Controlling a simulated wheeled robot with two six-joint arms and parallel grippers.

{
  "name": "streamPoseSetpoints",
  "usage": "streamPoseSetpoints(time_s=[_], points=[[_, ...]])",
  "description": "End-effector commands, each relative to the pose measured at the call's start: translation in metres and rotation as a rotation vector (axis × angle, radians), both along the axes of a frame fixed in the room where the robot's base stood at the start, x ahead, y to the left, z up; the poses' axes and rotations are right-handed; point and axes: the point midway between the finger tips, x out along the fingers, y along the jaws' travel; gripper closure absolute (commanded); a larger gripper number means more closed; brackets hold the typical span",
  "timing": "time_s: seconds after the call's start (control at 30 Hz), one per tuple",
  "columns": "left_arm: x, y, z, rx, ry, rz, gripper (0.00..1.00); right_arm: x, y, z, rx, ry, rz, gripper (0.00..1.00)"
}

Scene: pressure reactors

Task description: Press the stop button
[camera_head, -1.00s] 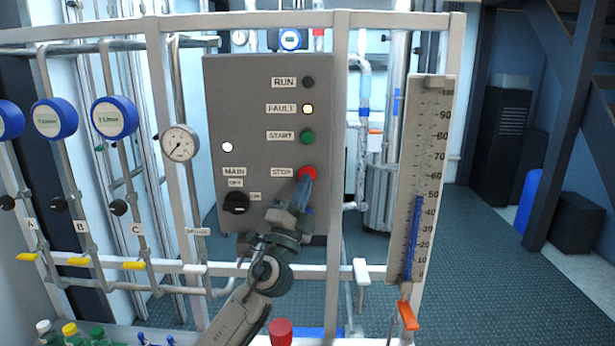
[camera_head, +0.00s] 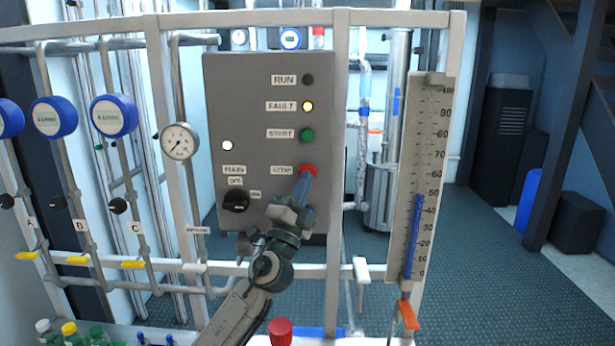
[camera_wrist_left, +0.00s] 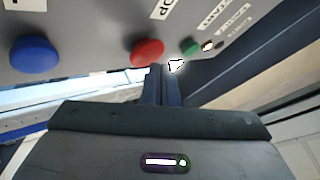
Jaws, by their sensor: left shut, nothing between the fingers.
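The red stop button (camera_head: 308,170) is on the grey control panel (camera_head: 262,225), beside the STOP label, below the green START button (camera_head: 307,135). My left gripper (camera_head: 305,178) is shut and empty, its fingertips at the lower edge of the stop button and hiding part of it. In the left wrist view the red button (camera_wrist_left: 147,52) is just beyond and left of the closed fingertips (camera_wrist_left: 160,68). Whether they touch it I cannot tell. The FAULT lamp (camera_head: 308,106) is lit yellowish and the RUN lamp (camera_head: 308,79) is dark. My right gripper is not in view.
A black MAIN knob (camera_head: 236,201) is at the panel's lower left. A blue button (camera_wrist_left: 35,54) shows in the left wrist view. A white frame post (camera_head: 337,120) and a scaled level gauge (camera_head: 420,180) stand right of the panel. A pressure gauge (camera_head: 179,142) is at left.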

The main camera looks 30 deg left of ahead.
Motion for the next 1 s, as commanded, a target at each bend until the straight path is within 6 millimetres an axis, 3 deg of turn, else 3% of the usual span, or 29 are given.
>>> streamPoseSetpoints(time_s=[1.0], points=[[0.0069, 0.0042, 0.0, 0.001, 0.0, -0.001, 1.0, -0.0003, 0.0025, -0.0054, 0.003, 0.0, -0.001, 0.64]])
